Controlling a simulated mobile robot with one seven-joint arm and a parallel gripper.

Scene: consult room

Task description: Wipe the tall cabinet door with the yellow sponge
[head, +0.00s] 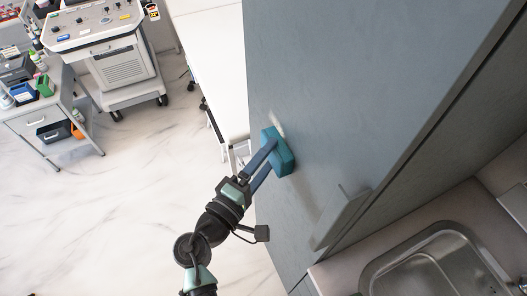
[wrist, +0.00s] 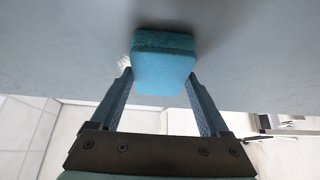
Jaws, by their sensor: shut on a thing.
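The tall cabinet door (head: 350,85) is a flat grey-blue panel filling the middle and right of the head view. It also spans the top of the wrist view (wrist: 250,45). My gripper (head: 271,156) is shut on a teal-blue sponge (head: 284,153), not a yellow one; no yellow sponge shows. In the wrist view the sponge (wrist: 163,65) sits between the two fingertips, its darker far side against or very close to the door. A whitish smudge (head: 278,122) is on the door just above the sponge. It shows left of the sponge in the wrist view (wrist: 123,62).
A long grey handle (head: 342,215) stands out from the door, below and right of the sponge. A sink (head: 435,265) in a counter is at lower right. A wheeled machine (head: 105,45) and a grey cart (head: 45,120) stand at upper left. The marble floor (head: 110,215) is clear at lower left.

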